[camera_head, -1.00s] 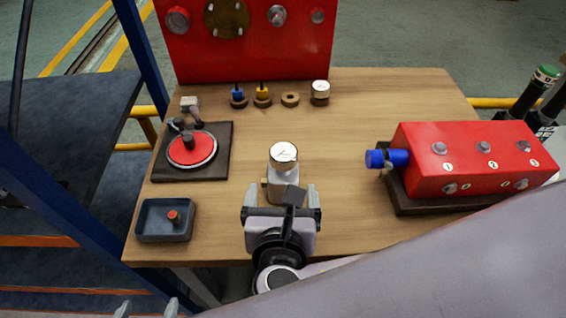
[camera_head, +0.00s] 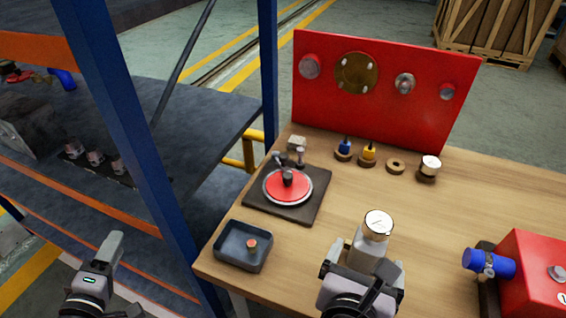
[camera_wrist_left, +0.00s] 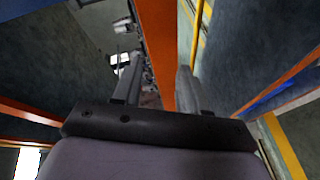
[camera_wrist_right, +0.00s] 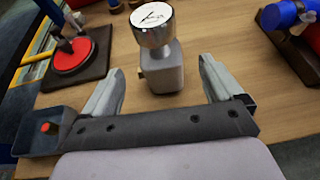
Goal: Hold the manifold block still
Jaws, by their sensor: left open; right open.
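The manifold block appears to be the small grey block (camera_head: 368,252) with a round white-faced gauge (camera_head: 378,223) on top. It stands upright near the table's front edge. My right gripper (camera_head: 366,264) is open in front of it, one finger toward each side. In the right wrist view the block (camera_wrist_right: 162,72) stands between the lines of the two open fingers (camera_wrist_right: 160,80), with a gap on each side. My left gripper (camera_head: 118,278) is open and empty, away from the table at the lower left. The left wrist view shows its fingers (camera_wrist_left: 157,88) apart with nothing between them.
A grey tray (camera_head: 226,256) with a copper-coloured piece and a dark plate (camera_head: 258,203) with a red disc lie left of the block. A red box (camera_head: 535,262) with a blue fitting (camera_head: 488,263) is at right. A blue post (camera_head: 120,130) stands by my left gripper.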

